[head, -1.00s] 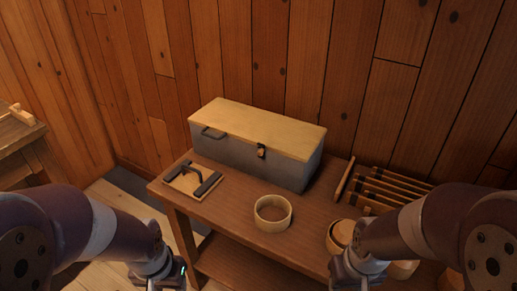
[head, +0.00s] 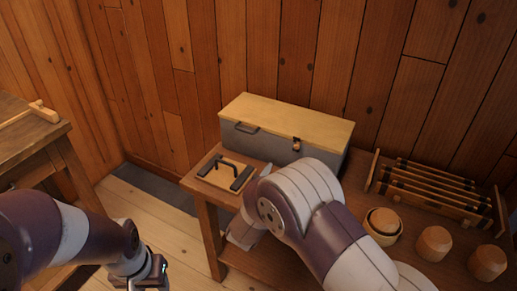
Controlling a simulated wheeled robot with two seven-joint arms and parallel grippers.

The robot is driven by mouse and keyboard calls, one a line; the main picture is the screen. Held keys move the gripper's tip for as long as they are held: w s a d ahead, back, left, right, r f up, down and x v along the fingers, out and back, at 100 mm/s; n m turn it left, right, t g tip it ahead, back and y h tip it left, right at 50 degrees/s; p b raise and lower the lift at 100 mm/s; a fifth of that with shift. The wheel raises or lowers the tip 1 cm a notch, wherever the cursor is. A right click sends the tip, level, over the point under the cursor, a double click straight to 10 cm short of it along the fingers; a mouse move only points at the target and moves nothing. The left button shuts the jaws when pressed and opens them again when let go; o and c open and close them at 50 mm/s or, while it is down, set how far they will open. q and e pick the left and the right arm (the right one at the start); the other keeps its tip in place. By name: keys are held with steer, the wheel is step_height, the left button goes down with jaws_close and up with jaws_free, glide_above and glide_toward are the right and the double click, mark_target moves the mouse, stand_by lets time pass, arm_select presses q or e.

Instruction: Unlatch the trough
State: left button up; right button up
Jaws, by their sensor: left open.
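The trough (head: 263,145) is a long grey box with a closed pale yellow lid (head: 290,115), standing at the back of the wooden table against the wall. A small dark latch (head: 297,144) sits on its front near the lid's edge, and a handle (head: 247,128) is left of it. My left gripper (head: 145,278) is open and empty at the bottom left, low and well away from the trough. My right arm reaches over the table in front of the trough and covers its lower right front.
A square wooden board with a dark handle (head: 226,174) lies on the table's left end. A slatted rack (head: 430,188), a round wooden cup (head: 382,222) and two wooden spools (head: 433,243) stand at the right. Another table (head: 30,135) stands at the left, with open floor between.

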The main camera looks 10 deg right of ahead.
mark_target(296, 147)
steer(key=w+d, duration=0.2)
steer(key=w, duration=0.1)
steer(key=w+d+m+h, duration=0.1)
steer(key=w+d, duration=0.1)
steer(key=w, duration=0.1)
steer(key=w+d+h, duration=0.1)
steer(key=w+d, duration=0.1)
steer(key=w, duration=0.1)
steer(key=shift+w+d+r+b, duration=0.15)
steer(key=shift+d+r+b, duration=0.15)
steer(key=shift+d+b, duration=0.1)
jaws_close()
